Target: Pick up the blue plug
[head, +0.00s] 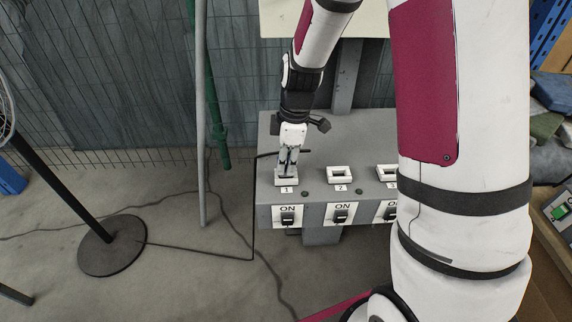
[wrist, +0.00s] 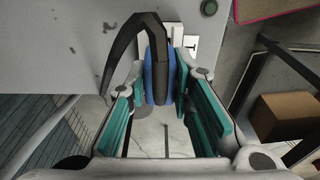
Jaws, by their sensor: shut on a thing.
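The blue plug (wrist: 149,84) shows in the wrist view between the fingers of my gripper (wrist: 160,90). A dark cable arches from the plug over to the left. The teal finger pads are closed on the plug's sides. In the head view my gripper (head: 289,160) points down at the white socket (head: 287,180) marked 1, at the left end of the grey bench (head: 315,130). The fingers hide the plug there, so I cannot tell whether it sits in the socket or just above it.
Socket 2 (head: 340,174) and socket 3 (head: 387,172) look empty, to the right. ON switches (head: 340,215) line the bench front. A black cable runs across the floor to a round stand base (head: 112,245). Poles (head: 201,120) stand left of the bench. A cardboard box (wrist: 285,115) shows in the wrist view.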

